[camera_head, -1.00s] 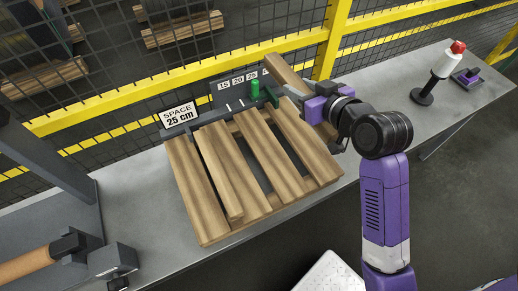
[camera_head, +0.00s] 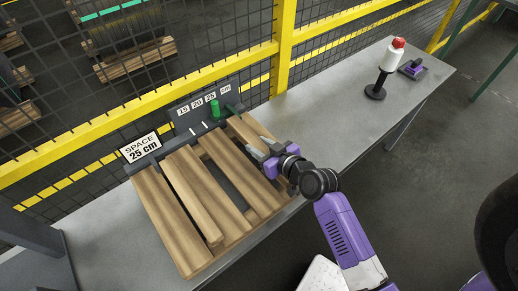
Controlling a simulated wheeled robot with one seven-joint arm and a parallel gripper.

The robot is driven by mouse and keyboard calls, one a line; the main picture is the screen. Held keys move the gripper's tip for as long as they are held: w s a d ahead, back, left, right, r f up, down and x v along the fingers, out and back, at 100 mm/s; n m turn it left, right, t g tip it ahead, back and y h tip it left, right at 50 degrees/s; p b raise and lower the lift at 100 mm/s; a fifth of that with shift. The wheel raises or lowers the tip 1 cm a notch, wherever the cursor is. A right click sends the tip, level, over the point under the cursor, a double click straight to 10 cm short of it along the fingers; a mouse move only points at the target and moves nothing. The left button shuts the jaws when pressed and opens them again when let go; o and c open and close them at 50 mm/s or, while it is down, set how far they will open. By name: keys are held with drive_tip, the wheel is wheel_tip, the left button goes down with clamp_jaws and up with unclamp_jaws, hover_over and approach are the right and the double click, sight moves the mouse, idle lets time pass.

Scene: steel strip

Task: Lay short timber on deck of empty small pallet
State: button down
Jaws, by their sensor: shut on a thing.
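The small wooden pallet (camera_head: 172,225) lies on the grey bench, its deck slats running from back left to front right. One narrower timber (camera_head: 194,196) rests on it, slightly askew to the slats. My gripper (camera_head: 262,148) is low over the pallet's right side, its two grey fingers around a light timber (camera_head: 242,133). This timber lies along the right-hand slat. The fingers and purple gripper body hide part of it, and I cannot tell whether it touches the slat.
A "SPACE 25 cm" sign (camera_head: 141,147) and a numbered gauge with a green peg (camera_head: 214,108) stand behind the pallet. The bench between is clear. A yellow-railed mesh fence runs behind.

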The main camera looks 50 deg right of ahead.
drive_tip(key=shift+f, duration=0.85)
drive_tip(key=shift+f, duration=0.15)
drive_tip(key=c, duration=0.9)
unclamp_jaws()
drive_tip(key=shift+r, duration=0.25)
drive_tip(key=b+v, duration=0.2)
drive_tip(key=v, duration=0.9)
drive_tip(key=shift+s, duration=0.3)
drive_tip(key=s+a+r+n+y, duration=0.1)
drive_tip(key=s+a+r, duration=0.1)
drive_tip(key=s+a, duration=0.3)
drive_tip(key=s+a+r+n+t+y, duration=0.1)
drive_tip(key=s+a+r, duration=0.2)
drive_tip(key=a, duration=0.3)
drive_tip(key=s+a+r+n+t+y, duration=0.1)
drive_tip(key=s+a+r, duration=0.1)
drive_tip(key=s+a, duration=0.4)
drive_tip(key=shift+s+a+r+y, duration=0.3)
drive_tip(key=shift+a+r+y, duration=0.05)
drive_tip(key=shift+r+y, duration=0.05)
